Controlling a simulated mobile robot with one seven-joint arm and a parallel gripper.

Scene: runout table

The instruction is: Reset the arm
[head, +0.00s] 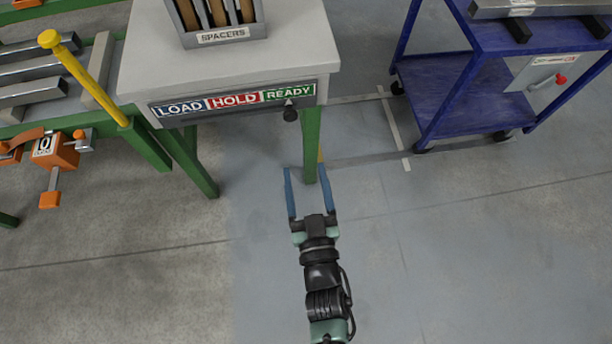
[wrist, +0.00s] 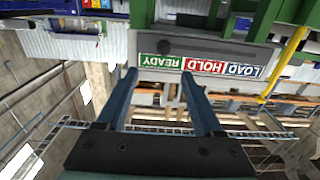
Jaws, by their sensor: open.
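My gripper (head: 307,176) is open, its two blue fingers apart with nothing between them. In the head view it is at the lower middle, extended toward the table and seen against the floor and a green table leg. In the wrist view my gripper (wrist: 158,80) shows its fingers spread, with the LOAD, HOLD, READY sign (wrist: 200,66) beyond them, upside down. The grey-topped table (head: 150,50) carries that sign on its front edge, with a small dark knob (head: 290,115) under READY.
A SPACERS box (head: 222,36) with wooden pieces stands on the table. A blue cart (head: 470,95) with metal bars stands at the right. A green rack with bars, a yellow post (head: 85,75) and an orange clamp (head: 55,155) are at the left. The floor around my arm is clear.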

